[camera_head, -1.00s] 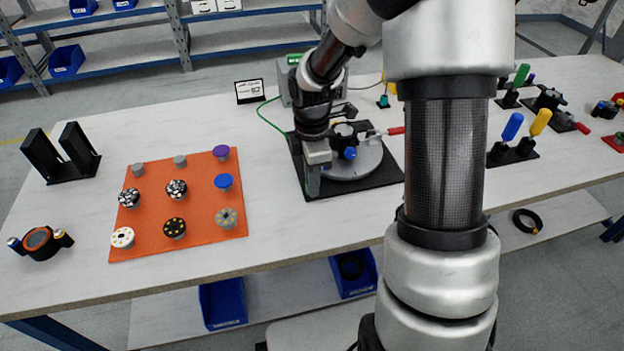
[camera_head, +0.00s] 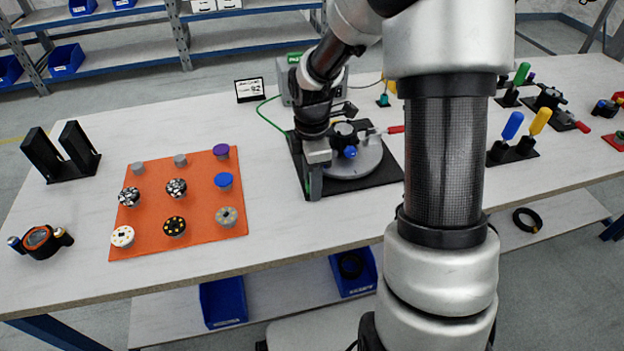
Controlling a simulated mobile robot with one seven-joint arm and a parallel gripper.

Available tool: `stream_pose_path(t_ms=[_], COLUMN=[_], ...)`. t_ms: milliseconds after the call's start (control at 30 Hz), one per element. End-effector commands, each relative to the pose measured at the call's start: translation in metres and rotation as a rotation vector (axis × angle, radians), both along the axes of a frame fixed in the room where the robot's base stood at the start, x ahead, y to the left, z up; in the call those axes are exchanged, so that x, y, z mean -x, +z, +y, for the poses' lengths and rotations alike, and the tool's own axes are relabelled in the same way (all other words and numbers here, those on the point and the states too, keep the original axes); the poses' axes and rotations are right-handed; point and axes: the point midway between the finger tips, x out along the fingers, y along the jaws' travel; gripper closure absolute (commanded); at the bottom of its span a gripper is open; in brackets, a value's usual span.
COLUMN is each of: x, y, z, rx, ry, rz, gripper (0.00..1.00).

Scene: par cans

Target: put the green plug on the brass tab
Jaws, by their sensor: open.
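My gripper (camera_head: 313,182) is at the front left of the black plate (camera_head: 380,184), pointing down. Its jaws are open, though the gap between the fingers is hard to see from here. A green cable (camera_head: 268,103) runs from the grey box down behind my wrist. Its end is hidden there, so I cannot make out the green plug clearly. A thin greenish patch shows beside the fingers; I cannot tell what it is. The brass tab cannot be made out. A round grey disc (camera_head: 372,165) with a black and blue fixture (camera_head: 349,152) sits on the plate, right of my gripper.
A grey box (camera_head: 288,92) and a small display (camera_head: 249,90) stand behind my gripper. An orange mat (camera_head: 200,185) with several round pieces lies left. A red-handled lever (camera_head: 396,130) is right of the fixture. My own arm hides part of the table's right side.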

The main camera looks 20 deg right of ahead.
Motion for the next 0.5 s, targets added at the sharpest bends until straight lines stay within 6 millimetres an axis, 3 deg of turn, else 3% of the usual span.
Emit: stream_pose_path(t_ms=[333, 500], x=[0.0, -0.001], y=[0.003, 0.027], z=[0.0, 0.0], rx=[0.0, 0.001], ry=[0.0, -0.001], rz=[-0.001, -0.004], gripper=[0.57, 0.57])
